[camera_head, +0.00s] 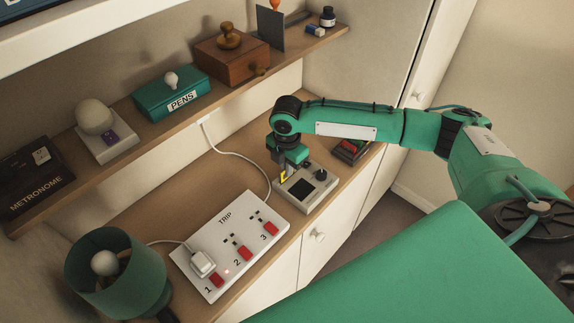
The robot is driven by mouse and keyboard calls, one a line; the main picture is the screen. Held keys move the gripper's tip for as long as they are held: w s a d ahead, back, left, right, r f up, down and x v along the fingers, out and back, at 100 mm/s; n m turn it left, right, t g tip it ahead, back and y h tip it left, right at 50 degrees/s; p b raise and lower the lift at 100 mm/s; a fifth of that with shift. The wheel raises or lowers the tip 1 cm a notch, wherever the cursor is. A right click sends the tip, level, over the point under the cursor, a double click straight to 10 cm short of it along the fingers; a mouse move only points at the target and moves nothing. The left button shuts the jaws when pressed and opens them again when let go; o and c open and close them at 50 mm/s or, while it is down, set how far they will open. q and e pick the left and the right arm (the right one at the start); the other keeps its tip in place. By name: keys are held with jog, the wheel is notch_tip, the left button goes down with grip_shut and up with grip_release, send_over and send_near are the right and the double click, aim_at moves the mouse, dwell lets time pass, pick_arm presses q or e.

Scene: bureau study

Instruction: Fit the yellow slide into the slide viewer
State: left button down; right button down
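The slide viewer (318,197) is a pale grey box on the desk, with a dark square screen and a dark knob. My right gripper (285,170) points down over the viewer's back left edge. It appears shut on the yellow slide (284,176), which shows as a small yellow piece just below the fingers. The slide is at the viewer's back left part; I cannot tell whether it is in a slot or just above it. The fingers partly hide it. My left gripper is not in view.
A white power strip (245,225) with red switches and a plug lies left of the viewer, its cable running behind. A green lamp (118,280) stands front left. A dark item with red (350,150) sits behind my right arm. A shelf (130,142) with boxes overhangs the back.

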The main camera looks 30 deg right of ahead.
jog(key=shift+f, duration=0.95)
jog(key=c, duration=1.6)
grip_release()
jog(key=shift+o, duration=0.6)
jog(key=shift+o, duration=0.6)
notch_tip(320, 180, up, 7)
jog(key=p, duration=0.7)
